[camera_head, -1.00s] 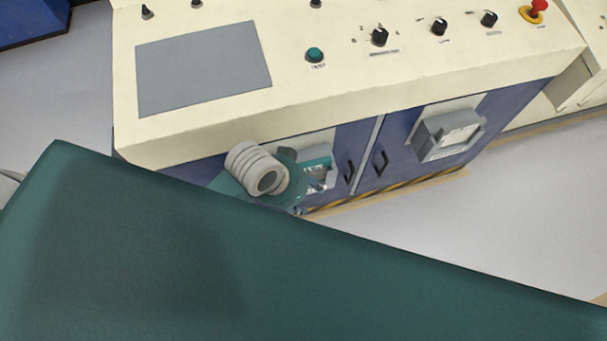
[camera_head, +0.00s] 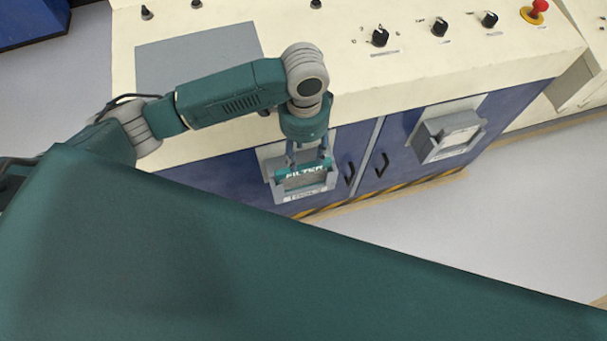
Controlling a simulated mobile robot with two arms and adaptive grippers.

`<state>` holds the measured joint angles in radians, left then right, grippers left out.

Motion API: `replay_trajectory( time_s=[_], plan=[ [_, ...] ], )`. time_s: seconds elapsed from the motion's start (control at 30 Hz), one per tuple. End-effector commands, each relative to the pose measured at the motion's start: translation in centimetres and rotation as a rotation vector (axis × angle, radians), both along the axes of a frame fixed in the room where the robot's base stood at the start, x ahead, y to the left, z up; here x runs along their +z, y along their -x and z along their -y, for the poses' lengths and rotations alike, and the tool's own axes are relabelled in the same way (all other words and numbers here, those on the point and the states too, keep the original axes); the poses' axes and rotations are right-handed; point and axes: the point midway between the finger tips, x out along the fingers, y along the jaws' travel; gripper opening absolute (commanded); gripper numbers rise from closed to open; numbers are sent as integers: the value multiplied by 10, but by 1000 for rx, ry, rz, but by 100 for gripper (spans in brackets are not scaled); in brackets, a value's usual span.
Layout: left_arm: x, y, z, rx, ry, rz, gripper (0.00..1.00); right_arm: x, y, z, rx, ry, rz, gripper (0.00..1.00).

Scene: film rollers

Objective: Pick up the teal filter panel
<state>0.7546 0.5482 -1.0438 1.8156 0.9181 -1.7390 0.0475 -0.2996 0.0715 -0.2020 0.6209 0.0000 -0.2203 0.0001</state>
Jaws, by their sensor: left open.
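My left arm reaches in from the left, over the console. My right gripper is not in view.
A cream console (camera_head: 350,75) with black knobs and a red emergency button (camera_head: 540,5) tops the cabinet. A second grey holder (camera_head: 447,135) is on the cabinet at right. Black door handles (camera_head: 381,165) stand near the filter holder. Grey floor (camera_head: 480,220) is clear at right.

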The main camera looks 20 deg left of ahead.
Motion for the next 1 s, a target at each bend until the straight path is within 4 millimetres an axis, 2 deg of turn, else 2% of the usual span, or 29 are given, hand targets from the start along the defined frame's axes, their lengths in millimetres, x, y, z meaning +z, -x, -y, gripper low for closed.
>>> replay_trajectory(
  time_s=[0.2, 0.47, 0.7, 1.0],
  plan=[
    [-36, 1, -1, 0, -2, -4, 47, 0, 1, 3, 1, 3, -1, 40],
    [-57, -2, -1, 1, -2, -1, 47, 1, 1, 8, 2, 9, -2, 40],
    [-92, -6, -2, -1, -1, -2, 47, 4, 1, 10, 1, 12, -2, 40],
    [-99, -7, -2, -2, -1, 1, 47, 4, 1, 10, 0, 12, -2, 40]
  ],
)
